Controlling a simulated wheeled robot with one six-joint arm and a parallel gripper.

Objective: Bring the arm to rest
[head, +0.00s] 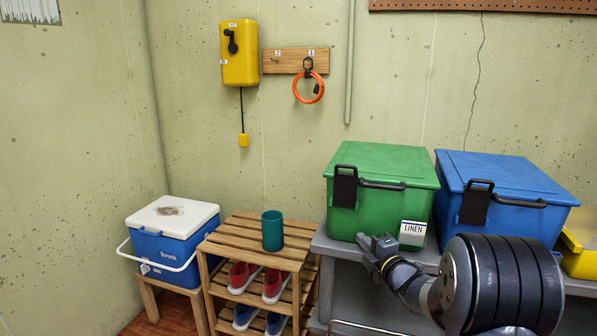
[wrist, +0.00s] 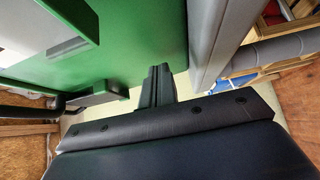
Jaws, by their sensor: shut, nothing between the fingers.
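My arm reaches in from the lower right of the head view, bent, with a large dark ribbed joint in front. My gripper (head: 374,243) is at the front of the green lidded box (head: 378,170), left of its LINEN label (head: 412,234). The wrist view shows the two dark fingers (wrist: 157,82) together with nothing between them, and the green box close by on the left. I cannot tell whether the gripper touches the box.
The green box and a blue box (head: 505,178) stand on a grey shelf unit (head: 335,244); a yellow bin (head: 578,253) is at right. A slatted wooden rack (head: 245,238) holds a teal cup (head: 272,231) and shoes. A cooler (head: 165,247) stands further left.

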